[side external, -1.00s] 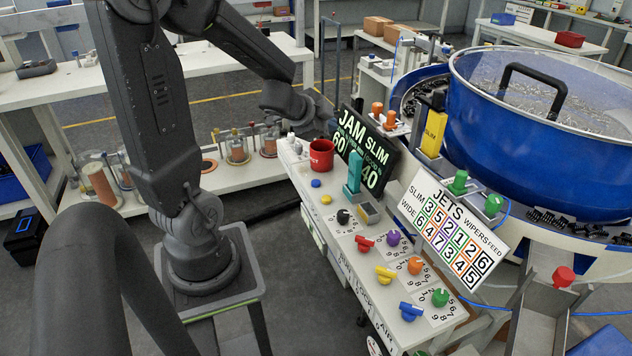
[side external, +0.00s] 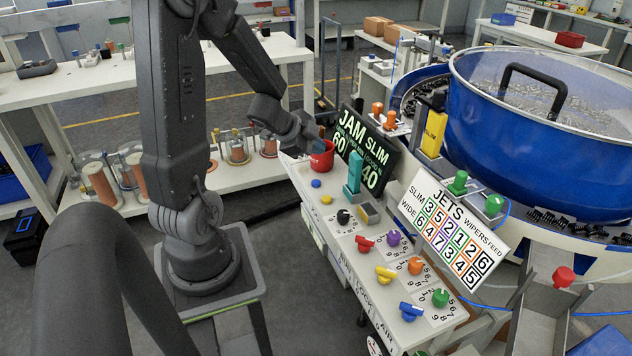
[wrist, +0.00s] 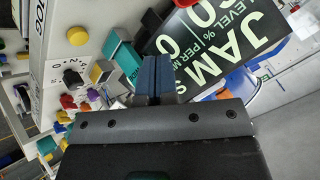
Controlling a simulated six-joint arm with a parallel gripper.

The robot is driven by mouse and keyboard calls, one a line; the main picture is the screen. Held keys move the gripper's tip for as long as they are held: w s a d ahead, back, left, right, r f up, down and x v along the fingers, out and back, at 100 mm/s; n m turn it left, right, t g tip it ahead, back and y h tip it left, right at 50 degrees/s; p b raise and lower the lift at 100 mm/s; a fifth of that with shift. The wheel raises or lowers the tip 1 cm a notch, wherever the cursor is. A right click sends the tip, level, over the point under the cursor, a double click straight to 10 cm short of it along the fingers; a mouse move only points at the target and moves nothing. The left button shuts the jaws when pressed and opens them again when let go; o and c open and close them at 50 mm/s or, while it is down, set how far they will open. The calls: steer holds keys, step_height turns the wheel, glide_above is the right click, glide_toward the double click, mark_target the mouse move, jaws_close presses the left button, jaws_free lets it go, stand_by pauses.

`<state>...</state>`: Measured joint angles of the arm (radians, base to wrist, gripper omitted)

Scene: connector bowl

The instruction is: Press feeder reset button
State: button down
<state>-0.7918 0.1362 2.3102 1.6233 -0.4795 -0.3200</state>
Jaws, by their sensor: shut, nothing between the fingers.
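No readable label shows which one is the feeder reset. The yellow button also shows at the upper left of the wrist view (wrist: 78,36). Exact height above the panel cannot be told.
Several coloured knobs, including a black one (side external: 343,217), line the panel. A blue feeder bowl (side external: 545,140) stands to the right.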

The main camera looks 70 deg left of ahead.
mark_target(316, 183)
steer(key=shift+f, duration=3.55)
steer(key=shift+f, duration=0.1)
steer(key=shift+f, duration=0.3)
steer(key=shift+f, duration=0.55)
steer(key=shift+r, duration=1)
steer(key=shift+r, duration=0.1)
steer(key=shift+r, duration=2.4)
